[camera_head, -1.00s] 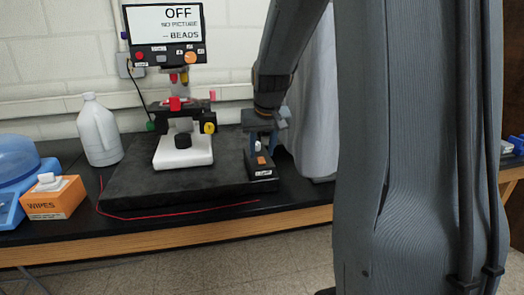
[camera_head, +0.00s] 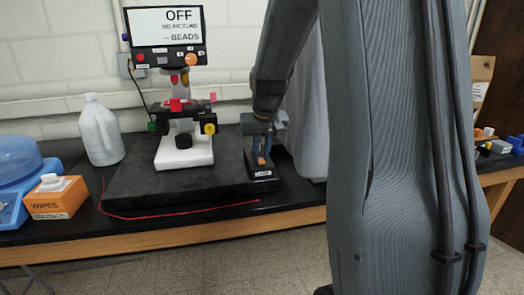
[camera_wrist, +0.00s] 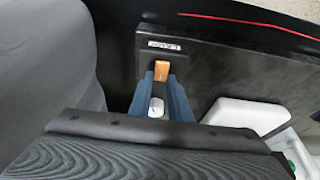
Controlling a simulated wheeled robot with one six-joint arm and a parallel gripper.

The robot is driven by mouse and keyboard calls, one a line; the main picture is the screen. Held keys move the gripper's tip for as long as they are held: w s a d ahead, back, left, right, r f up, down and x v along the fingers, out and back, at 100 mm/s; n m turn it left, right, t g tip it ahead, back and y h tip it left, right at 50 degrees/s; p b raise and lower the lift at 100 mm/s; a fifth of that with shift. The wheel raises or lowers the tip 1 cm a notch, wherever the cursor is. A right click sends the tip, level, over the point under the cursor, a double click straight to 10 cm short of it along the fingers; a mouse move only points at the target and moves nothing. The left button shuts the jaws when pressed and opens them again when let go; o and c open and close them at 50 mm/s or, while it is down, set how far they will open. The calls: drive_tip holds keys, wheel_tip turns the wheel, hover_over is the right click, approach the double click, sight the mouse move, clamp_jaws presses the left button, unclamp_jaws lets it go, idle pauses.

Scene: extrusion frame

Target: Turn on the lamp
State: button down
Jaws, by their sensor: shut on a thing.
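A small black box labelled "LAMP" (camera_head: 262,174), its lettering small and hard to read, sits on the right end of the black slab. It carries an orange switch piece (camera_wrist: 161,70) and a white knob (camera_wrist: 156,107). My gripper (camera_wrist: 161,78) reaches down on the box, its blue fingers on either side of the orange piece and shut on it. The white knob shows between the fingers in the wrist view; in the head view the fingers hide it. The microscope (camera_head: 184,140) stands left of the box, its screen (camera_head: 165,30) reading "OFF".
A black slab (camera_head: 130,190) with a red cord along its front bears the microscope. A white jug (camera_head: 101,132), an orange wipes box (camera_head: 56,198) and a blue container (camera_head: 18,172) stand to the left. A grey draped shape (camera_head: 308,120) stands close behind my gripper.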

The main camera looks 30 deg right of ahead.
sight(261, 160)
drive_tip(key=shift+w+d+g+y+p, duration=0.1)
drive_tip(key=shift+w+g+y+p, duration=0.2)
drive_tip(key=shift+g+p, duration=0.9)
drive_tip(key=c, duration=1.6)
unclamp_jaws()
drive_tip(key=shift+c, duration=0.2)
wheel_tip(261, 160, up, 8)
drive_tip(key=s+b, duration=0.1)
drive_tip(key=b, duration=0.1)
drive_tip(key=shift+f, duration=0.15)
